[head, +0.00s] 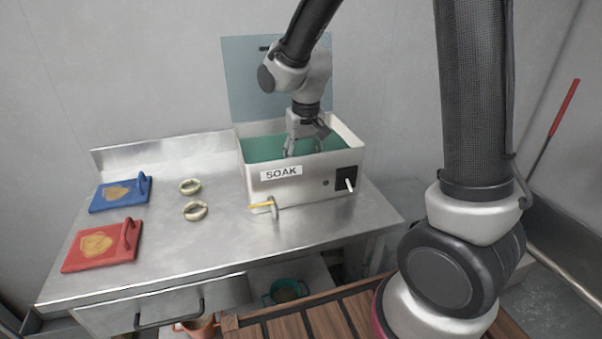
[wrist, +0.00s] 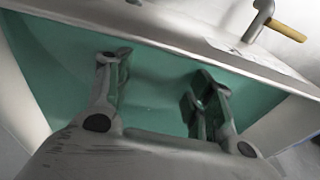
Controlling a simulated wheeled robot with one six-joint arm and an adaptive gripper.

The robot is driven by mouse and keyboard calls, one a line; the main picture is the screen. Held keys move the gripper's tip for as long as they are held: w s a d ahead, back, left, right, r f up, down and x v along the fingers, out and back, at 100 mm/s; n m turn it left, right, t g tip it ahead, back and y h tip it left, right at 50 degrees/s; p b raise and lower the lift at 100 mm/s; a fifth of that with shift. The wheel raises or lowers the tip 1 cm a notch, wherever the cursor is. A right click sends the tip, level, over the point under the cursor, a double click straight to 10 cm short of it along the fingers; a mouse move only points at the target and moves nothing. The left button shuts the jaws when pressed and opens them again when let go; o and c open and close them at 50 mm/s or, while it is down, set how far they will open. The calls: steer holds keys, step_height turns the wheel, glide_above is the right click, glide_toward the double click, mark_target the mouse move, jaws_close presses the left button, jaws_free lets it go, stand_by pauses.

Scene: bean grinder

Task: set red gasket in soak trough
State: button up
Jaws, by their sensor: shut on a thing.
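My gripper (wrist: 160,80) is down inside the white soak trough (head: 312,182), which bears a SOAK label and has a teal interior. The trough also shows in the wrist view (wrist: 190,25). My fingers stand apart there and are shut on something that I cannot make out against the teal. No red ring shows in either view. Two pale yellowish rings lie on the steel counter left of the trough, a rear ring (head: 190,187) and a front ring (head: 195,211). I cannot tell whether either is the red gasket.
A blue plate (head: 104,202) and a red plate (head: 72,262), each with a handle and a tan patch, lie on the counter (head: 160,252). A yellow-handled tap (head: 272,207) sticks out of the trough's front. The trough's lid (head: 240,85) stands open behind.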

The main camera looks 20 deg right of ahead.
steer(key=shift+f, duration=2.45)
steer(key=shift+f, duration=0.15)
steer(key=o, duration=0.9)
